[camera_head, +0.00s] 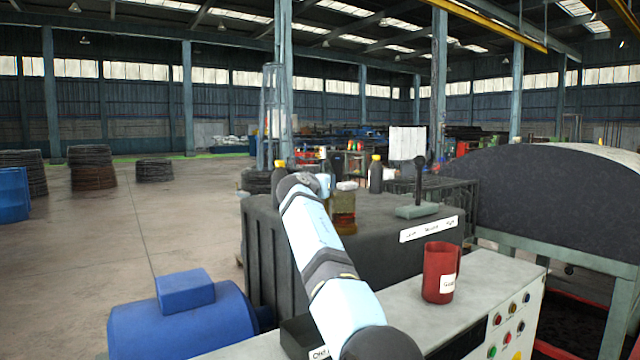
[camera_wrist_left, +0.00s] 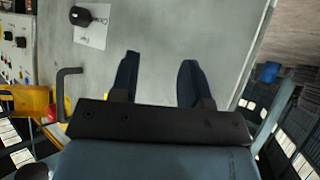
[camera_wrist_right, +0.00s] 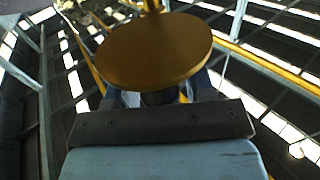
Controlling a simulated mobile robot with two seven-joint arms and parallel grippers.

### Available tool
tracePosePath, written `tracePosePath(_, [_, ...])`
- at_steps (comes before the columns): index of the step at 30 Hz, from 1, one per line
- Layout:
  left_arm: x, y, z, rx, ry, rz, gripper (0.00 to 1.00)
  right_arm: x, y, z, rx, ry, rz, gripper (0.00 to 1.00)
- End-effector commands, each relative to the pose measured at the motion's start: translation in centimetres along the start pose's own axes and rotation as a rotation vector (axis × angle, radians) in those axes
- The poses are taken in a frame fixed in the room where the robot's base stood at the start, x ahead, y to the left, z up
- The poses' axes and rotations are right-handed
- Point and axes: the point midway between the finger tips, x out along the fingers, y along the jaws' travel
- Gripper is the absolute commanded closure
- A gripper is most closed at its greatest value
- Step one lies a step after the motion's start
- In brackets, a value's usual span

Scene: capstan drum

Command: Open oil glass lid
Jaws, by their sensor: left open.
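The oil glass (camera_head: 343,222), holding amber-brown liquid, stands on the dark machine top, partly hidden by my right arm. A whitish piece (camera_head: 346,186) shows at its top. My right gripper (camera_head: 322,182) is beside the glass in the head view, its fingers hard to make out. In the right wrist view a gold round disc (camera_wrist_right: 157,50), which looks like the lid, covers most of the fingers. A dark knob under it sits between them, and a thin stem rises from its far side. My left gripper (camera_wrist_left: 158,72) is open and empty over a grey surface.
Bottles with yellow caps (camera_head: 376,174) stand behind the glass. A red mug (camera_head: 440,272) stands on the grey control bench at right.

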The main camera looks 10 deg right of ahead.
Motion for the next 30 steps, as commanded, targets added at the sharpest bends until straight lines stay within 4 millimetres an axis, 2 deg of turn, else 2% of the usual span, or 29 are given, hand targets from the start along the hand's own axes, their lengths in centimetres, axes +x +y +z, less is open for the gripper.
tracePosePath(9, [0.0,-0.2,0.2,0.009,-0.003,0.0,0.57,-0.1,-0.1,0.2,-0.001,-0.002,-0.001,0.46])
tracePosePath(14, [0.1,-0.2,0.4,0.008,-0.003,0.0,0.57,-1.1,-0.2,0.3,0.0,-0.001,-0.001,0.46])
tracePosePath(17, [0.3,-0.1,0.5,0.006,-0.001,-0.001,0.57,-2.5,-0.1,0.4,0.002,-0.001,-0.002,0.46])
tracePosePath(30, [0.5,0.2,0.1,0.003,0.019,0.001,0.57,-11.6,0.0,0.2,0.0,0.0,-0.001,0.46])
